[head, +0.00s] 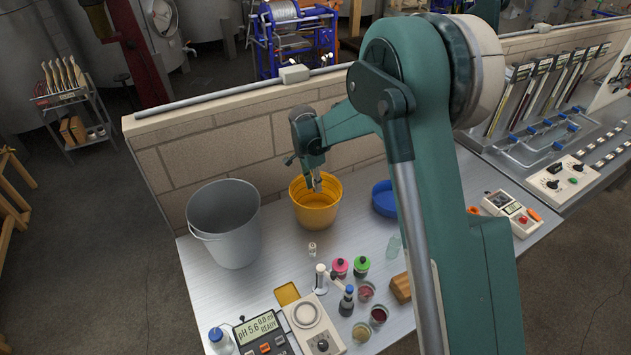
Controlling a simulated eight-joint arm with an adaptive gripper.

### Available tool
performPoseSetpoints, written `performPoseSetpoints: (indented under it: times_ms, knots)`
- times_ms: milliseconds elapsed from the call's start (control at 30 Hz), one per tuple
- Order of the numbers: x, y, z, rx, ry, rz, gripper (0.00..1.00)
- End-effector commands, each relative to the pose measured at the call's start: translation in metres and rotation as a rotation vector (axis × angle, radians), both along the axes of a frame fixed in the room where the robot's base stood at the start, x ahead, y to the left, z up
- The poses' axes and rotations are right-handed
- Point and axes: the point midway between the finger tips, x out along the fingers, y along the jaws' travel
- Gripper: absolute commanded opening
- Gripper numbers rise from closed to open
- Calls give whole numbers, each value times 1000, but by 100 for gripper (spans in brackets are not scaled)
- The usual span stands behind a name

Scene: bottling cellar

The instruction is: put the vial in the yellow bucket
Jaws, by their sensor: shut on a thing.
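The yellow bucket (316,217) stands upright near the back wall of the bench. My gripper (316,182) points down over the bucket's mouth, with its tips at about rim height in the picture. It is shut on a small pale thing, too small here to make out as the vial or not. A small clear vial-like bottle with a pale label (312,250) stands on the bench in front of the bucket, apart from my gripper.
A grey bucket (232,245) stands left of the yellow one, and a blue bowl (383,204) to its right, partly behind my arm. In front are pink-topped (340,266) and green-topped (362,266) bottles, dishes, a pH meter (259,331) and a stirrer (312,325). A low brick wall (215,151) runs behind.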

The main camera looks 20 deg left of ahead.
Motion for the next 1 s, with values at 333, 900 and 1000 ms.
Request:
performPoseSetpoints:
  times_ms: [333, 900, 1000]
  knots:
    - [0, 0, -10, 0, 0, 0, 4]
    - [0, 0, -10, 0, 0, 0, 32]
    - [0, 0, -10, 0, 0, 0, 32]
